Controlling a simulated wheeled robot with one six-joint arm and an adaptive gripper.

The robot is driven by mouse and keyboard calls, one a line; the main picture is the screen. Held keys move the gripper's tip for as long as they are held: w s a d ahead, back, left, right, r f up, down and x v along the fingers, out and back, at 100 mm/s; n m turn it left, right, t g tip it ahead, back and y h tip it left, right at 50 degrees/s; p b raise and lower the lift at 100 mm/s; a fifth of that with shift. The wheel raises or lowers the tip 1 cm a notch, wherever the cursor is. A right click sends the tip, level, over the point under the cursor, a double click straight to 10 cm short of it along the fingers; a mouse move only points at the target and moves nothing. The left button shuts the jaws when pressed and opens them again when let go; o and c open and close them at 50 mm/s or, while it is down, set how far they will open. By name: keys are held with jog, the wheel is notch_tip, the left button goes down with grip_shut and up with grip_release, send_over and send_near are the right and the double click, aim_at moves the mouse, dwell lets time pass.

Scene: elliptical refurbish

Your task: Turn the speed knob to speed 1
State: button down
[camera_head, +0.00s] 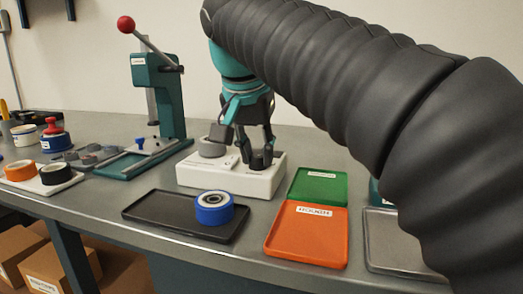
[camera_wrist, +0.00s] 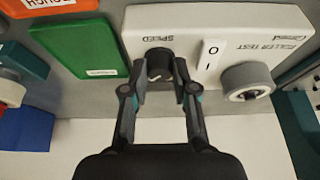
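The black speed knob (camera_wrist: 160,64) sits on the white tester box under the label SPEED, which appears upside down in the wrist view. My gripper (camera_wrist: 160,72) reaches over the box with one finger on each side of the knob. The fingertips stand very close to its sides; I cannot tell whether they touch it. In the head view my gripper (camera_head: 261,160) points down at the right part of the white box (camera_head: 230,183), and its fingers hide the knob. The speed marks around the knob are not readable.
A white rocker switch (camera_wrist: 209,54) and a grey roller (camera_wrist: 247,80) are beside the knob. A black tray (camera_head: 160,210) with a blue-rimmed wheel (camera_head: 214,208) lies in front, with green (camera_head: 320,185) and orange (camera_head: 306,235) trays at right. A teal press (camera_head: 170,100) stands behind left.

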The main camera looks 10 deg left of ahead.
jog(key=shift+n, duration=0.3)
jog(key=n, duration=0.1)
jog(key=n+y+p, duration=0.1)
jog(key=n, duration=0.1)
jog(key=shift+d+r+n+y+p, duration=0.1)
jog(key=shift+d+n+y+p, duration=0.1)
jog(key=shift+n+y+p, duration=0.1)
jog(key=n, duration=0.2)
jog(key=n+g+y+p, duration=0.1)
jog(key=n, duration=0.1)
jog(key=shift+w+d+y, duration=0.1)
jog(key=shift+w+y, duration=0.05)
jog(key=shift+y, duration=0.15)
jog(key=n+g+y, duration=0.1)
jog(key=n, duration=0.4)
jog(key=shift+w, duration=0.1)
jog(key=shift+w+d+n+g+y, duration=0.15)
jog(key=shift+n+g, duration=0.4)
jog(key=shift+n, duration=0.6)
jog(key=shift+s+a+n+g+y, duration=0.15)
jog(key=shift+n+g, duration=0.4)
jog(key=shift+n, duration=0.6)
jog(key=shift+w, duration=0.1)
jog(key=shift+d, duration=0.1)
jog(key=c, duration=0.9)
grip_release()
